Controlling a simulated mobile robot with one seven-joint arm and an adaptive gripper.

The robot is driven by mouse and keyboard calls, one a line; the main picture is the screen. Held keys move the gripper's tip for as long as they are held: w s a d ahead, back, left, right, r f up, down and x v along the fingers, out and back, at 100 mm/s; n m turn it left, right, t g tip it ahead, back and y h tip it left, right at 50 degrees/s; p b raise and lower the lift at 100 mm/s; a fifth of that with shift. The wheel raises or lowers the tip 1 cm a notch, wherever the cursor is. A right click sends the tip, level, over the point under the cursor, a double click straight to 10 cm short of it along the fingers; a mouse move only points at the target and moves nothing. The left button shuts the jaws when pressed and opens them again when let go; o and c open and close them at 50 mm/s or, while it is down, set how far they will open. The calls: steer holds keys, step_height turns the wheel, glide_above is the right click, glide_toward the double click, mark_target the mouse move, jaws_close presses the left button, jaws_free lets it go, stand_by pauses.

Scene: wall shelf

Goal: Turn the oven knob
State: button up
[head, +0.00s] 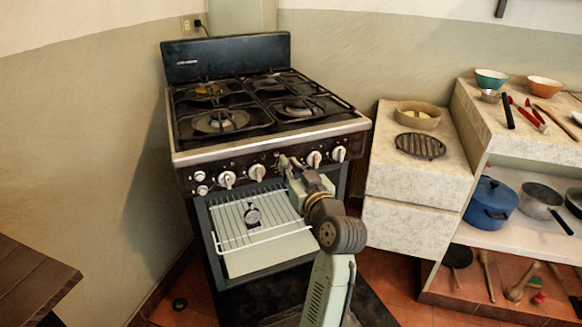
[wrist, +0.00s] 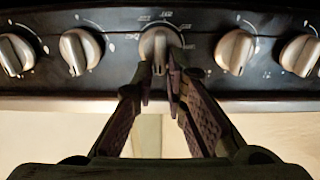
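The stove (head: 250,150) stands against the wall, with a row of several light-coloured knobs on its dark front panel. The oven knob at the middle of the row (wrist: 158,42) shows in the wrist view with its grip bar pointing down. My gripper (wrist: 160,78) reaches up from below, its two dark fingers drawn close together on either side of the bar's lower end. They appear to pinch it; the exact contact is hard to see. In the head view my gripper (head: 287,165) is at the middle of the panel and hides most of that knob.
Other knobs flank the middle one: one on the left (wrist: 80,50) and one on the right (wrist: 236,50). Below the panel is the oven front with a wire rack (head: 245,222). A pale counter (head: 420,180) stands to the right; a dark wooden table (head: 30,280) is at lower left.

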jaws_close()
steer(key=shift+n+b, duration=0.3)
steer(key=shift+b, duration=0.05)
steer(key=shift+s+a+f+n+b, duration=0.15)
steer(key=shift+a+n+b, duration=0.1)
steer(key=shift+n+b, duration=1.55)
steer(key=shift+s+a+f+n+b, duration=0.1)
steer(key=shift+a+f+n+b, duration=0.1)
steer(key=shift+n+b, duration=1.55)
steer(key=shift+s+a+f+n+b, duration=0.1)
steer(key=shift+a+n+b, duration=0.15)
steer(key=shift+n+b, duration=1.55)
steer(key=shift+n, duration=0.35)
steer(key=shift+o, duration=2.4)
jaws_free()
